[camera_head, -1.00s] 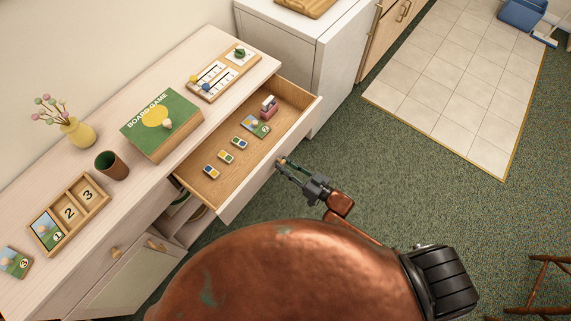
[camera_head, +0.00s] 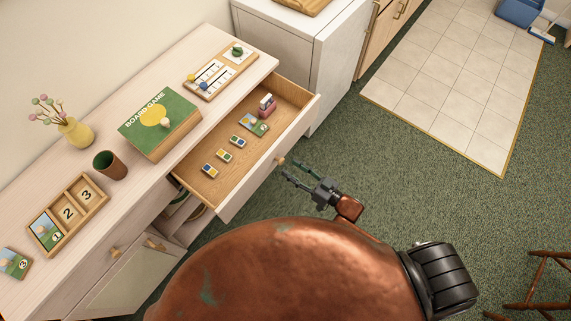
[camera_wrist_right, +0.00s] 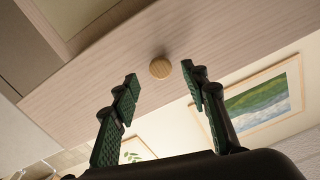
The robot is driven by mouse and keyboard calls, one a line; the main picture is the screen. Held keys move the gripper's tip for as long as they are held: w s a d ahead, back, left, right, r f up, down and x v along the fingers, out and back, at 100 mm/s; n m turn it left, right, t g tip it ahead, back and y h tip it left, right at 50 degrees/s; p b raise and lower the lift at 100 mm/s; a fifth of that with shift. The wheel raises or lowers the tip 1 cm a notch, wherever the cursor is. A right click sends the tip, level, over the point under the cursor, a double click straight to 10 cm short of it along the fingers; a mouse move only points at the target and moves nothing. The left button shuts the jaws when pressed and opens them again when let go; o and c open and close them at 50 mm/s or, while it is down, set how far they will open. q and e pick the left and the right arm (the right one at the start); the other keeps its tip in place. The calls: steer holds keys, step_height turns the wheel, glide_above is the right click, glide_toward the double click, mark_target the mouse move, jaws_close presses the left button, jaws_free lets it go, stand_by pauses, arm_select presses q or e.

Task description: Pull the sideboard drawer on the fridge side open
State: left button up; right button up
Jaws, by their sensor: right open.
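The sideboard drawer (camera_head: 236,190) on the fridge side is pulled out, with its inside in view. It holds several small game tiles (camera_head: 222,155), a picture card (camera_head: 253,125) and a small pink item (camera_head: 267,106). Its round wooden knob (camera_head: 281,161) is on the drawer front. My right gripper (camera_head: 287,173) is open just in front of the knob. In the right wrist view the knob (camera_wrist_right: 160,68) lies just beyond the open fingertips (camera_wrist_right: 160,80), apart from them. My left gripper is not in view.
The sideboard top (camera_head: 150,75) carries a board game box (camera_head: 150,130), a cup (camera_head: 110,165), a yellow vase (camera_head: 76,132) and a number tray (camera_head: 88,212). The white fridge (camera_head: 335,65) stands beyond the drawer. Green carpet (camera_head: 400,170) is free to the right.

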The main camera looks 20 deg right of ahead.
steer(key=v, duration=0.7)
steer(key=shift+d, duration=0.15)
steer(key=shift+s, duration=0.15)
steer(key=s+d+f+m+g+h, duration=0.1)
steer(key=d+f+h, duration=0.25)
steer(key=f, duration=0.55)
steer(key=s+d+f+m+g+h, duration=0.1)
steer(key=d+f+h, duration=0.1)
steer(key=d+f, duration=0.5)
steer(key=s+d+f+g+h, duration=0.2)
steer(key=s+f, duration=0.3)
steer(key=f, duration=0.3)
steer(key=s+d+f+g+h, duration=0.1)
steer(key=s+d+f+h, duration=0.2)
steer(key=f, duration=0.5)
steer(key=s+f+g, duration=0.3)
steer(key=s+f, duration=0.1)
steer(key=s, duration=0.7)
steer(key=s+a+f+g, duration=0.1)
steer(key=s+f+g, duration=0.2)
steer(key=s, duration=0.8)
steer(key=s+f+m+g, duration=0.1)
steer(key=s+f+g, duration=0.1)
steer(key=s+f, duration=0.5)
steer(key=s, duration=0.4)
steer(key=shift+a+f+g+h, duration=0.2)
steer(key=shift+f+g+h, duration=0.05)
steer(key=shift+g+h, duration=0.15)
